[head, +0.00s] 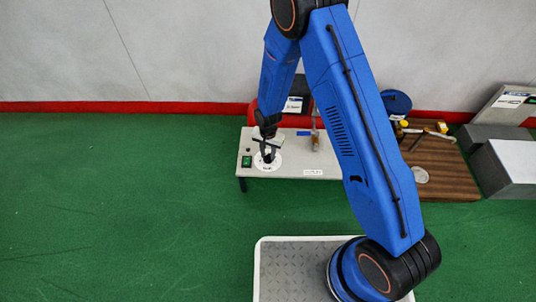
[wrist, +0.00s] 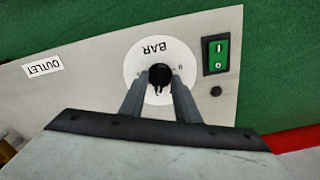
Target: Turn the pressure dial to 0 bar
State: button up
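The pressure dial is a black knob (wrist: 160,76) on a round white plate marked BAR (wrist: 144,58), in the middle of the wrist view. In the head view the white plate (head: 275,163) lies near the left end of a pale table (head: 292,172). My gripper (wrist: 158,84) has its two grey fingers on either side of the knob, with the tips at or beside it. I cannot tell whether they touch it. The fingers and knob hide part of the scale, so the dial's reading is unclear. In the head view my gripper (head: 267,152) points down over the plate.
A green switch (wrist: 216,54) sits beside the dial, with a small black button (wrist: 216,91) near it. An OUTLET label (wrist: 43,66) lies farther along the panel. A brown wooden table (head: 440,170) with several items stands to the right. Green floor is free on the left.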

grip_shut()
jog(key=shift+n, duration=0.3)
jog(key=n, duration=1)
jog(key=shift+n, duration=0.4)
jog(key=n, duration=1.2)
jog(key=shift+n, duration=0.4)
